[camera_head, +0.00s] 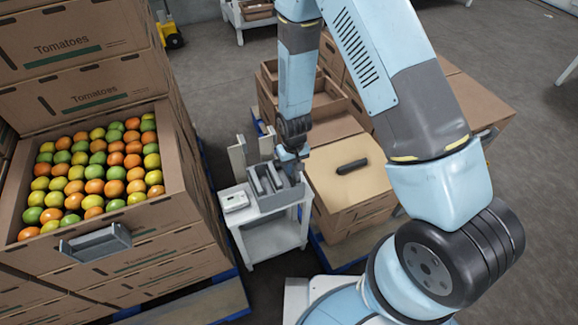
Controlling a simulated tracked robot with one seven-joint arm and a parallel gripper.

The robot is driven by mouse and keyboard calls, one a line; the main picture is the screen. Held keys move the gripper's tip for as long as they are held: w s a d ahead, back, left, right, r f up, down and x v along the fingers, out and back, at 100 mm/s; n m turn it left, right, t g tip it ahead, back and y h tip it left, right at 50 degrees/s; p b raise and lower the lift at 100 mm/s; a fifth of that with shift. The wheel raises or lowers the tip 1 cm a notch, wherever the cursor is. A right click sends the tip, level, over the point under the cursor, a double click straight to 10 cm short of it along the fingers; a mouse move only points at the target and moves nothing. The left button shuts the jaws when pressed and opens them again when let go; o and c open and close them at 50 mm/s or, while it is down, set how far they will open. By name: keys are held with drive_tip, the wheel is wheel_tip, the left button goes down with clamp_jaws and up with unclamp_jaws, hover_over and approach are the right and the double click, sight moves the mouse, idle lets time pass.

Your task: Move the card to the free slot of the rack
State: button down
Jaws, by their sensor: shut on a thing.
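The grey rack (268,203) stands on a small white stand (272,240) and has upright dividers with slots between them. Two pale upright cards show at its back left, one card (237,162) further left and another (266,146) nearer my arm. My gripper (294,165) reaches down at the rack's right end, with its fingers close to the dividers. It is shut on a card that is small and mostly hidden here. I cannot tell whether that card touches the rack or which slot is below it.
A small white device (235,200) lies left of the rack. Stacked tomato cartons (150,215) rise at the left, with a grey tray (95,243) on the open one's front. A carton (345,190) with a dark object (352,166) on it stands close to the right.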

drive_tip(key=shift+f, duration=0.1)
drive_tip(key=c, duration=0.9)
unclamp_jaws()
drive_tip(key=shift+w, duration=0.1)
drive_tip(key=shift+r, duration=4)
